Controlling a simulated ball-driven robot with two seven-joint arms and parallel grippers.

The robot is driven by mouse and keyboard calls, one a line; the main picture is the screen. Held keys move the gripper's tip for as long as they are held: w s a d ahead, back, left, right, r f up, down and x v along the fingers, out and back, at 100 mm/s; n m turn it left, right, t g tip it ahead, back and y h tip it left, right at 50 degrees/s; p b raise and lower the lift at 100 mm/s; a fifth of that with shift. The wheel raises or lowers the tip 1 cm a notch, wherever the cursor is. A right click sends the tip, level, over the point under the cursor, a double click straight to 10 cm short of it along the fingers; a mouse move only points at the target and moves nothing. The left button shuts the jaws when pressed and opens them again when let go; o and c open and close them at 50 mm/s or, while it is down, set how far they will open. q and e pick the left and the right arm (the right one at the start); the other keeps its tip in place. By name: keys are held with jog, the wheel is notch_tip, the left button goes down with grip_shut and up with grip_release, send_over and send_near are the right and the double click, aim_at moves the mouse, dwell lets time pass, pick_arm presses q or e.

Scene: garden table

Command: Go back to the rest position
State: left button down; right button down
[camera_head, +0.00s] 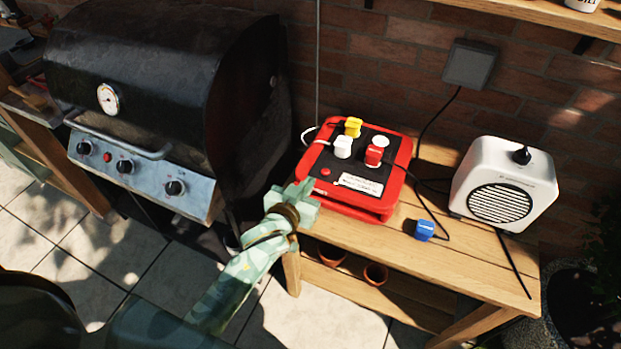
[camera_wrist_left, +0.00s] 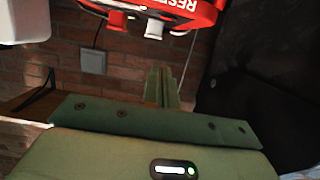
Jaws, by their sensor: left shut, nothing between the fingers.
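My left gripper (camera_head: 297,197) is shut and empty at the front left corner of the red box in the head view. Its closed fingers also show in the left wrist view (camera_wrist_left: 162,86). The red box (camera_head: 398,172) stands on the wooden table (camera_head: 455,262) and has white, yellow and red plugs on its dark top. In the left wrist view the red box (camera_wrist_left: 205,14) shows at the top edge, apart from the fingers in that picture. In the head view the gripper overlaps the box's corner, and I cannot tell whether they touch. My right gripper is in neither view.
A black grill (camera_head: 150,85) stands at the left. A white fan heater (camera_head: 504,184) and a blue plug (camera_head: 424,230) with a cord are on the table's right part. A grey wall box (camera_head: 470,64) hangs behind. Pots (camera_head: 375,274) stand on the lower shelf.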

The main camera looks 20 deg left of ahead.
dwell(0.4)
pick_arm(q)
jog(key=s+f+m+g, duration=0.1)
jog(key=s+f+g, duration=0.2)
jog(key=s+f, duration=0.55)
jog(key=s+a+f+g, duration=0.15)
jog(key=s+f, duration=0.35)
jog(key=f, duration=0.6)
jog(key=s+f+m+g, duration=0.1)
jog(key=s+f+g, duration=0.4)
jog(key=f, duration=0.4)
jog(key=s+a+f+g, duration=0.1)
jog(key=s+f, duration=0.2)
jog(key=s, duration=0.7)
jog(key=s+a+f+m+g, duration=0.1)
jog(key=s+f, duration=0.3)
jog(key=s, duration=0.6)
jog(key=s+a+f+g, duration=0.2)
jog(key=s+f+g, duration=0.1)
jog(key=s, duration=0.7)
jog(key=shift+s+a+f+y, duration=0.2)
jog(key=shift+s+f+y, duration=0.1)
jog(key=shift+s+f, duration=0.15)
jog(key=shift+w, duration=0.1)
